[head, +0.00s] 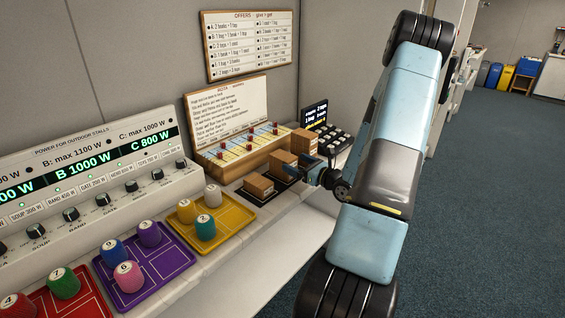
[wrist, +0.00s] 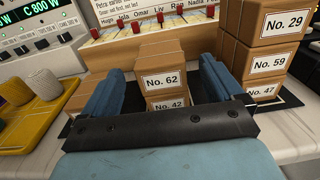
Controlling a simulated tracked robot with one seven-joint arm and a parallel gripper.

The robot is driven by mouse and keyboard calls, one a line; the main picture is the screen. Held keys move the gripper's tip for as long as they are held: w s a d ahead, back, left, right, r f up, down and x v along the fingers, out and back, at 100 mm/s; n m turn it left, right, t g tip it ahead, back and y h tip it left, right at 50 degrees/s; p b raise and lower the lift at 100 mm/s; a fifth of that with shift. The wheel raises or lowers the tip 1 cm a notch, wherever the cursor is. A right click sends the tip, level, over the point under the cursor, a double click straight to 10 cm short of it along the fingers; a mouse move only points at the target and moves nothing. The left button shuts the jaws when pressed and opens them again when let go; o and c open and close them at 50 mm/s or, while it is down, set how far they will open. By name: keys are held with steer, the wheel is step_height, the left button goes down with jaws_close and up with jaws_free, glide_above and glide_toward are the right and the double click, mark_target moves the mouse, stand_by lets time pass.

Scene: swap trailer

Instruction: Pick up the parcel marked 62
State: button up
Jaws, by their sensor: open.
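The parcel marked 62 (wrist: 160,62) is a brown box with a white label, in the middle of the wrist view. It sits on top of the parcel marked 42 (wrist: 168,102). My gripper (wrist: 163,84) is open, with one blue finger to the left of this stack and one to the right. I cannot tell whether the fingers touch the boxes. In the head view my gripper (head: 315,172) is beside the brown parcels, and it partly hides them.
Right of my gripper stands a stack of parcels marked 29 (wrist: 283,22), 59 (wrist: 266,65) and 47 (wrist: 262,91). Another parcel (head: 260,186) sits left of it. A board with red sliders (head: 240,145) stands behind. A yellow tray (head: 222,228) with cylinders lies to the left.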

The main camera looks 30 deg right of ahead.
mark_target(274, 152)
steer(key=shift+x, duration=3.85)
steer(key=shift+r, duration=0.15)
steer(key=c, duration=1.1)
steer(key=shift+c, duration=0.2)
